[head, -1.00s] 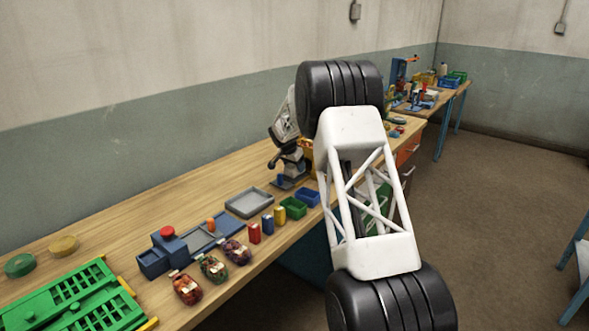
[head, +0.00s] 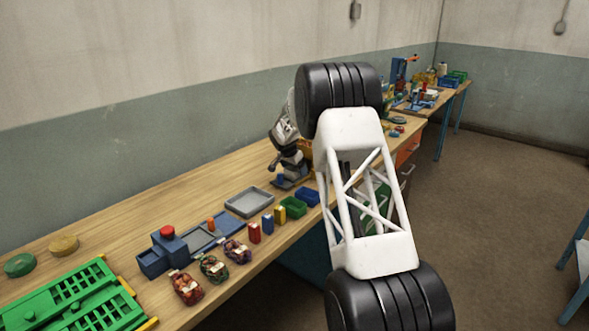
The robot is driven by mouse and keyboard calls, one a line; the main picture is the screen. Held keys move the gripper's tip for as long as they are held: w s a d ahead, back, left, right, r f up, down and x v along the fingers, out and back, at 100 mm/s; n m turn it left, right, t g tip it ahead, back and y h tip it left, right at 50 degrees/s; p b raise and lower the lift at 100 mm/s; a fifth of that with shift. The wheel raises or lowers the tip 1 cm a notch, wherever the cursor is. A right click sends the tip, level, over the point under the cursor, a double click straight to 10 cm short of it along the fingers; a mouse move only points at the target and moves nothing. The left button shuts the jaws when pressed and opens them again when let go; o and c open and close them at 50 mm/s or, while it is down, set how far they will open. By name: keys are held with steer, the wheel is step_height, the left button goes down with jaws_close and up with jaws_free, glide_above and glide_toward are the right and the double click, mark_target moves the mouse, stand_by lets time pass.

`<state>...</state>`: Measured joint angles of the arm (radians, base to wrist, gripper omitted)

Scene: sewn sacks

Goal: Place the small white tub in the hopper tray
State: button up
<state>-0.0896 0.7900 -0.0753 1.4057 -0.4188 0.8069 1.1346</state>
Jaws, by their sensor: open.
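I cannot pick out the small white tub; my arm hides part of the bench. My gripper (head: 288,163) is small and dark below the grey wrist, above the far part of the near bench, beyond the grey tray. It is open, and I see nothing held in it. A shallow grey tray (head: 250,202) lies on the bench and looks empty. A blue unit (head: 168,250) with a red knob stands to its left, with a flat blue-grey tray section (head: 205,238) beside it. I cannot tell which of these is the hopper tray.
Several filled net sacks (head: 214,268) lie along the front edge. Red, blue and yellow small packs (head: 267,223) and green and blue bins (head: 293,207) stand right of them. A green slatted rack (head: 75,300) fills the near left. Bare wood (head: 150,205) lies behind.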

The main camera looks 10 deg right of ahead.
steer(key=shift+r, duration=0.15)
steer(key=v, duration=1.2)
stand_by(0.7)
steer(key=s+d+r+n, duration=0.15)
steer(key=s+r, duration=0.45)
steer(key=s, duration=0.6)
steer(key=s+d+r+n+y, duration=0.1)
steer(key=s+d+r, duration=0.3)
steer(key=s, duration=0.8)
steer(key=s+d+r+n, duration=0.1)
steer(key=s+r+n, duration=0.1)
steer(key=s+r, duration=0.75)
steer(key=s+f+n, duration=0.1)
steer(key=s+f, duration=0.2)
steer(key=s, duration=1.1)
steer(key=s+d+f+n+y, duration=0.1)
steer(key=s+f, duration=0.3)
steer(key=s, duration=1.1)
steer(key=s+d+f+n+y, duration=0.1)
steer(key=s+f+n, duration=0.1)
steer(key=s, duration=1.2)
steer(key=shift+s+f+g, duration=0.3)
steer(key=shift+s+f, duration=0.05)
steer(key=shift+f, duration=0.5)
